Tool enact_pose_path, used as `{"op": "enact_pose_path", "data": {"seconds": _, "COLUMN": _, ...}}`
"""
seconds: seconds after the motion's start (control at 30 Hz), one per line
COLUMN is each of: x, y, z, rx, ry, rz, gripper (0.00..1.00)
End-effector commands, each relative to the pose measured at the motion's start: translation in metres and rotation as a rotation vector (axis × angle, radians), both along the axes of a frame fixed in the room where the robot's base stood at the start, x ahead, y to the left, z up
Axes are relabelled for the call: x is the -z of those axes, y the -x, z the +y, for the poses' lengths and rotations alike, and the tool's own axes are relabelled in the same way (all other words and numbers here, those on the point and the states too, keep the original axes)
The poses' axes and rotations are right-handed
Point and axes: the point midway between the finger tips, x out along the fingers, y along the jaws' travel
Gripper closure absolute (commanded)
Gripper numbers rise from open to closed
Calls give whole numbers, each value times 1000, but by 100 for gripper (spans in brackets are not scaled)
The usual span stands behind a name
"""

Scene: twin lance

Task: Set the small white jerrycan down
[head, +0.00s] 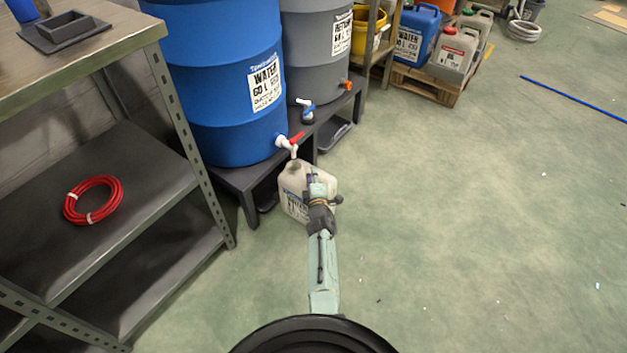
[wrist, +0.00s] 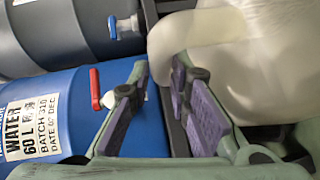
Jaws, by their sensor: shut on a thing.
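The small white jerrycan (head: 292,204) is upright at the front of the low dark stand, just below the blue barrel's red-handled tap (head: 290,141). It carries a printed label. My gripper (head: 314,182) is at its upper right side and hides part of it. In the wrist view the jerrycan's pale body (wrist: 215,50) fills the top right, close beyond the fingertips.
The blue water barrel (head: 215,85) and a grey barrel (head: 318,50) stand on the dark stand (head: 240,180). A metal shelf (head: 110,190) with a red hose coil (head: 92,200) is at left. More jerrycans sit on a pallet (head: 425,84) behind.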

Motion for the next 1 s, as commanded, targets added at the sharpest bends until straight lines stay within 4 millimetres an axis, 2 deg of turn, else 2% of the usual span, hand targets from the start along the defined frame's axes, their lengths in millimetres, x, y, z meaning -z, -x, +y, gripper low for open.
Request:
{"op": "enact_pose_path", "data": {"seconds": 0.43, "x": 6, "y": -1, "z": 0, "rx": -1, "ry": 0, "rz": -5, "gripper": 100}}
{"op": "enact_pose_path", "data": {"seconds": 0.47, "x": 6, "y": -1, "z": 0, "rx": -1, "ry": 1, "rz": -3, "gripper": 81}}
{"op": "enact_pose_path", "data": {"seconds": 0.6, "x": 6, "y": -1, "z": 0, "rx": -2, "ry": 0, "rz": -3, "gripper": 72}}
{"op": "enact_pose_path", "data": {"seconds": 0.77, "x": 6, "y": -1, "z": 0, "rx": -1, "ry": 1, "rz": -3, "gripper": 62}}
{"op": "enact_pose_path", "data": {"seconds": 1.0, "x": 6, "y": -1, "z": 0, "rx": -2, "ry": -1, "rz": -3, "gripper": 62}}
